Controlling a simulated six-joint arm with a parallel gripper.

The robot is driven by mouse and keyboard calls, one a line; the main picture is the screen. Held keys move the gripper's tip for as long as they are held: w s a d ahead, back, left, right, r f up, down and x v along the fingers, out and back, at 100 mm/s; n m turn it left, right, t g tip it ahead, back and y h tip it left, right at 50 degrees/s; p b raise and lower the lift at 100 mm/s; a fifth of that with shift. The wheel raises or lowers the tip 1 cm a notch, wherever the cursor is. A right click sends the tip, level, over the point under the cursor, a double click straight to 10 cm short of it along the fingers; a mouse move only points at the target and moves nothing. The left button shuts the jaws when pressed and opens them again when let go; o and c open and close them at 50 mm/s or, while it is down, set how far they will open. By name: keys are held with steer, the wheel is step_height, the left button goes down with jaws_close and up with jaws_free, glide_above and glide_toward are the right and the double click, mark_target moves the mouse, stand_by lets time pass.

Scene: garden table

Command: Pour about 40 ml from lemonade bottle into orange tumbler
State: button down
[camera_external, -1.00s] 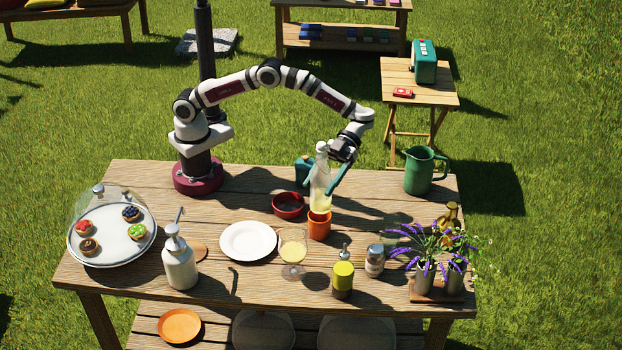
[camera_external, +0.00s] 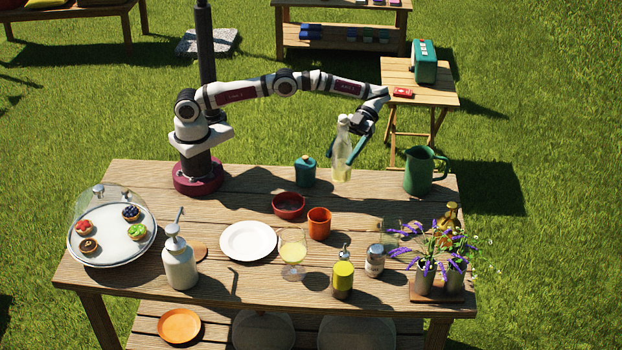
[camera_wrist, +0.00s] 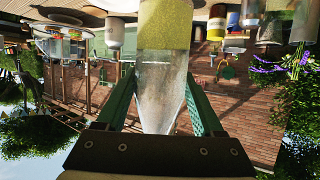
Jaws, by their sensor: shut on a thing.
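The lemonade bottle (camera_external: 342,155) is clear glass with pale yellow liquid in its lower part. My gripper (camera_external: 347,152) is shut on the bottle and holds it upright above the table's back right part. In the wrist view the bottle (camera_wrist: 163,75) stands between my two green fingers, its yellow liquid at the picture's top. The orange tumbler (camera_external: 319,223) stands upright on the table, below and to the left of the bottle, apart from it. How much is in the tumbler cannot be told.
A red bowl (camera_external: 289,206) is close to the tumbler's left. A teal canister (camera_external: 306,171) stands behind, and a green jug (camera_external: 425,172) to the right of the bottle. A stemmed glass (camera_external: 293,250), yellow-green dispenser (camera_external: 343,277) and shaker (camera_external: 375,261) stand in front. A white plate (camera_external: 248,240) lies left.

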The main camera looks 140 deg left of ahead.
step_height(320, 180, down, 12)
stand_by(0.4)
steer(key=shift+w+r+y, duration=0.1)
steer(key=shift+y, duration=0.4)
steer(key=f+g+y, duration=0.1)
steer(key=y, duration=0.2)
steer(key=g+y, duration=0.1)
steer(key=y, duration=0.3)
steer(key=a+f+g+y, duration=0.1)
steer(key=y, duration=0.3)
steer(key=shift+s+f, duration=0.2)
steer(key=shift+f, duration=0.1)
steer(key=shift+a+r+g+y, duration=0.25)
steer(key=shift+r+g+y, duration=0.1)
steer(key=shift+y, duration=0.65)
steer(key=shift+w+d+r+g+y, duration=0.15)
steer(key=shift+d+r+y, duration=0.1)
steer(key=shift+r+y, duration=0.4)
steer(key=shift+s+d+r+g+y, duration=0.1)
steer(key=shift+d+r+y, duration=0.15)
steer(key=shift+r+y, duration=0.35)
